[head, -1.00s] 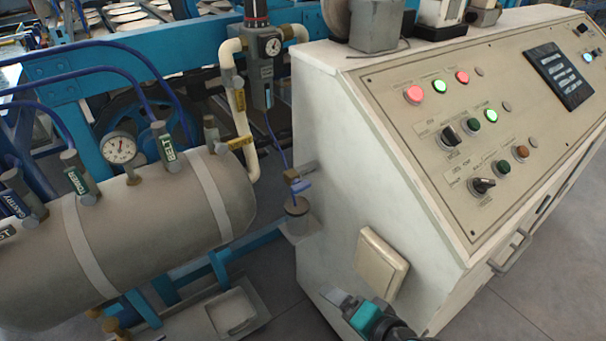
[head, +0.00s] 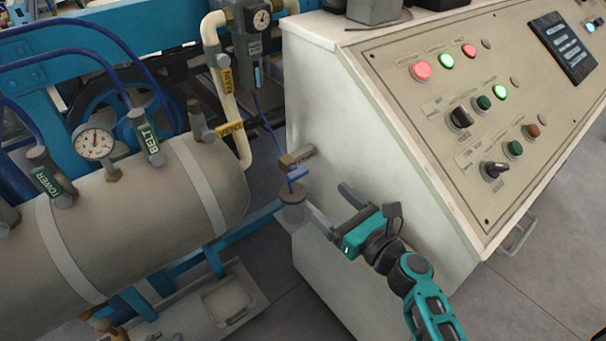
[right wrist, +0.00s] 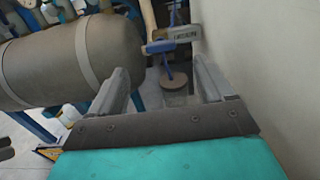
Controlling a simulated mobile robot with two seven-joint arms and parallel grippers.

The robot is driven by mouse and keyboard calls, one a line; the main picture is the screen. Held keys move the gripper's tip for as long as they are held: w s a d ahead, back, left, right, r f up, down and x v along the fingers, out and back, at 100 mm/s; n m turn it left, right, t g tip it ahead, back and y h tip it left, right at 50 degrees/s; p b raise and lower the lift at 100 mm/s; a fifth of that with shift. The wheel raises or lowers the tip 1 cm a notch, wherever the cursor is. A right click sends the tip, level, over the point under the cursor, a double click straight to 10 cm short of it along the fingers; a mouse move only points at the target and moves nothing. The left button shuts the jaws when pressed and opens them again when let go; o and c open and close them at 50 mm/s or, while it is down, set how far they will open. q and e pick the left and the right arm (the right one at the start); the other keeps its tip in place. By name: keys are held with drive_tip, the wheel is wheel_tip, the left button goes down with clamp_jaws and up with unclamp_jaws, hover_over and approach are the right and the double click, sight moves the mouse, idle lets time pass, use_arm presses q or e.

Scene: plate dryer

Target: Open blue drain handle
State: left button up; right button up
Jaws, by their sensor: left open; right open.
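The blue drain handle (head: 298,174) sits on a small brass-and-grey valve (head: 294,159) on the left side of the cream control cabinet. A blue tube drops from it into a grey cup (head: 291,205). My right gripper (head: 325,198) is open and empty, below and right of the handle, with its fingers pointing toward it. In the right wrist view the handle (right wrist: 157,47) and the labelled valve lie beyond the open fingers (right wrist: 160,67), apart from them. My left gripper is not in view.
The cream cabinet wall (head: 330,130) stands close on the right, with its sloped button panel (head: 480,120) above. A grey tank (head: 130,220) with a gauge and labelled valves is at the left. A cream pipe (head: 230,105) runs down behind the drain.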

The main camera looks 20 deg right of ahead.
sight(300, 175)
drive_tip(key=x, duration=0.9)
drive_tip(key=shift+w+a, duration=0.1)
drive_tip(key=shift+w, duration=0.15)
drive_tip(key=shift+f, duration=0.1)
drive_tip(key=c, duration=1)
